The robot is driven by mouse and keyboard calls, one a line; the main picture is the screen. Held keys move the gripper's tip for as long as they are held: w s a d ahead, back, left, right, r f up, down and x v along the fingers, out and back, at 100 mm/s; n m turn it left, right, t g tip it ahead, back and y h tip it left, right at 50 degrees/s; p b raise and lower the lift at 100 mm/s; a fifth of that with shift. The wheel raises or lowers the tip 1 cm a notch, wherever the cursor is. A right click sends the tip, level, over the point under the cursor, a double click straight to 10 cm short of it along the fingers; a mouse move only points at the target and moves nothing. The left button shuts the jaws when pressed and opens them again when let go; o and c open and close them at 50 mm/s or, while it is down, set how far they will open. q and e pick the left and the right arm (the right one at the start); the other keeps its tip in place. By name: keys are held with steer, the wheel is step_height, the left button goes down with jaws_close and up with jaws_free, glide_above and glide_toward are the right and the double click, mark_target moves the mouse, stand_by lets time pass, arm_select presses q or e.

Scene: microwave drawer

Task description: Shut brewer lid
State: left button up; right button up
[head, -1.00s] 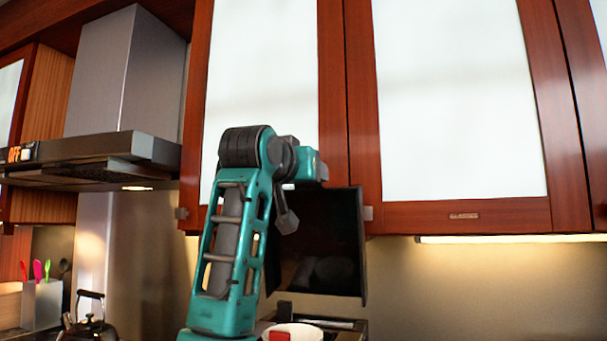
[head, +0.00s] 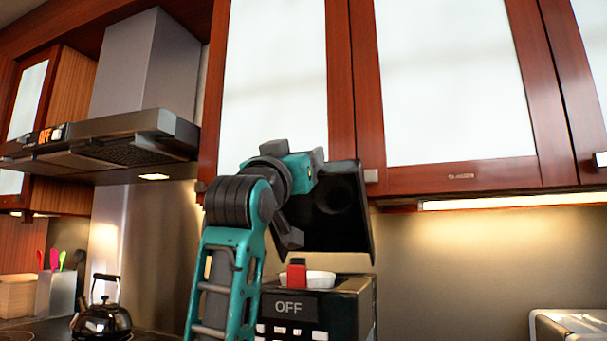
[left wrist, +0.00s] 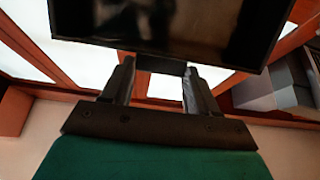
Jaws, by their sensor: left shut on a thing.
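The brewer (head: 345,308) is a dark box with an OFF display on the counter in the head view. A white round rim and a red part show on its top. Its lid (head: 345,215) is a black panel standing raised above the body, tilted, under the wall cabinets. My left gripper (head: 318,160) is at the lid's upper edge; its fingertips are hard to make out there. In the left wrist view the gripper (left wrist: 158,82) is shut on the edge of the dark lid (left wrist: 170,22). My right gripper is not in view.
Wall cabinets (head: 450,176) with white panels hang close above and behind the lid. A range hood (head: 120,140) is at the left. A kettle (head: 102,320) and a utensil holder (head: 56,292) stand at the left. A white appliance (head: 570,325) is at the lower right.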

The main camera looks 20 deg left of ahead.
arm_select(q)
steer(key=s+f+t+b, duration=0.1)
steer(key=f+b, duration=0.1)
steer(key=f, duration=0.1)
steer(key=s+f+t+b, duration=0.1)
steer(key=s+f+b, duration=0.1)
steer(key=f, duration=0.1)
steer(key=s+f+t+b, duration=0.1)
steer(key=s+f+b, duration=0.1)
steer(key=f+b, duration=0.1)
steer(key=shift+a+f+t, duration=0.1)
steer(key=shift+f+t, duration=0.05)
steer(key=shift+t, duration=0.25)
steer(key=f+b, duration=0.1)
steer(key=f, duration=0.1)
steer(key=s+f+b, duration=0.1)
steer(key=f, duration=0.2)
step_height(320, 180, down, 2)
steer(key=shift+f+b, duration=0.25)
steer(key=shift+b, duration=0.4)
steer(key=o, duration=1.5)
steer(key=shift+w, duration=0.1)
steer(key=shift+r, duration=0.1)
steer(key=v, duration=1.3)
